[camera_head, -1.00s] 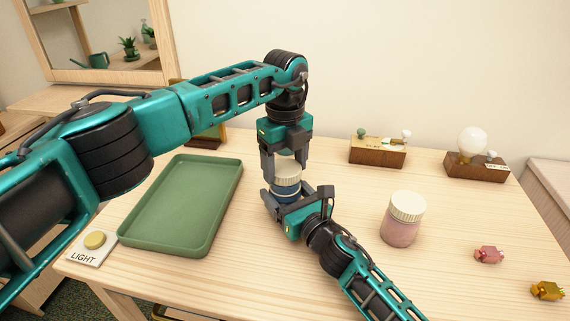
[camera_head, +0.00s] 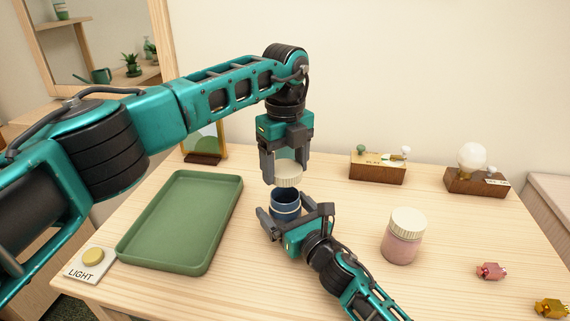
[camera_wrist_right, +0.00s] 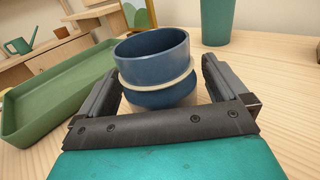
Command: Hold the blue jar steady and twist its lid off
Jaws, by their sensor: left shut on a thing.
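The blue jar (camera_head: 285,208) stands upright with an open top, a pale band around its middle. It also shows in the right wrist view (camera_wrist_right: 150,50). The cream ribbed lid (camera_head: 288,180) is off the jar, right above it, between the fingers of my left gripper (camera_head: 287,168), which is shut on it. My right gripper (camera_head: 296,213) has one finger on each side of the jar, low down. In the right wrist view (camera_wrist_right: 162,85) a gap shows between the jar and the right-hand finger, so it looks open; contact at the other finger is unclear.
A green tray (camera_head: 228,232) lies to the left, with a LIGHT button (camera_head: 92,257) near it. A pink jar with a cream lid (camera_head: 404,240) stands to the right. Wooden blocks (camera_head: 377,172) (camera_head: 476,185) stand at the back. Small pink (camera_head: 490,271) and yellow (camera_head: 551,308) pieces lie right.

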